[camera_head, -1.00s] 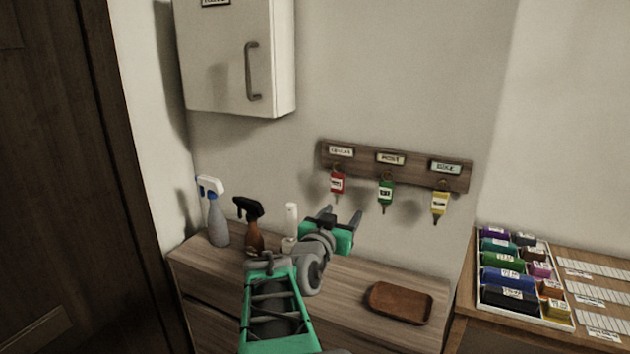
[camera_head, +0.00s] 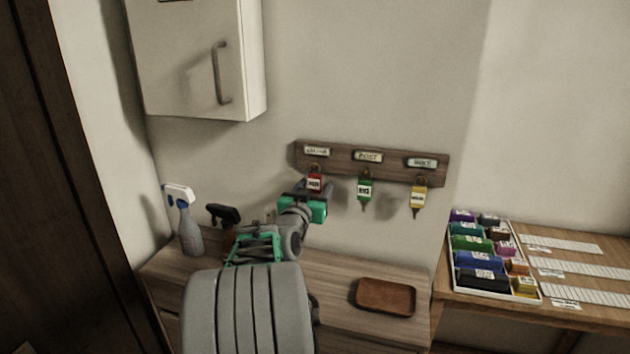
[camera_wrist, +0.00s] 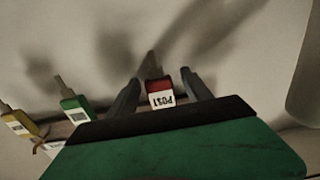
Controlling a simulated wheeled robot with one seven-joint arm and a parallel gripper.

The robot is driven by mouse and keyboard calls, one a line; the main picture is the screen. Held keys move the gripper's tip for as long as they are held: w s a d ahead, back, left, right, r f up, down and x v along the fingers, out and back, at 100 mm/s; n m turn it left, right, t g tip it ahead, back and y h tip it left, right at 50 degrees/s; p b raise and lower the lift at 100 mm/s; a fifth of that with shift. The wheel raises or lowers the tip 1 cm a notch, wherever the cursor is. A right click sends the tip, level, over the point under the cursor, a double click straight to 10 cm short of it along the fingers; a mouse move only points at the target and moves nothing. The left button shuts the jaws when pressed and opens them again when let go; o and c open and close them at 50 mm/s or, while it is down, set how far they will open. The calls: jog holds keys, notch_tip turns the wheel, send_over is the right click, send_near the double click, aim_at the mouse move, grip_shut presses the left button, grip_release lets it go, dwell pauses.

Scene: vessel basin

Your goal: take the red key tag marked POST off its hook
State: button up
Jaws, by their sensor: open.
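The red key tag (camera_head: 315,183) hangs at the left end of a wooden hook rail (camera_head: 342,167), under a plate I cannot read clearly. In the wrist view the red tag (camera_wrist: 160,86) carries a white label reading POST, upside down there. My gripper (camera_head: 314,190) is open, with its fingers up at the tag's height. In the wrist view one finger stands on each side of the tag, with visible gaps between (camera_wrist: 160,82). The hook itself is not clear.
A green tag (camera_head: 365,189) hangs in the middle, under a plate reading POST, and a yellow tag (camera_head: 418,197) at the right. A white cabinet (camera_head: 190,60) hangs upper left.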

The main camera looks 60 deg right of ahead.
jog(key=shift+c, duration=0.5)
grip_shut()
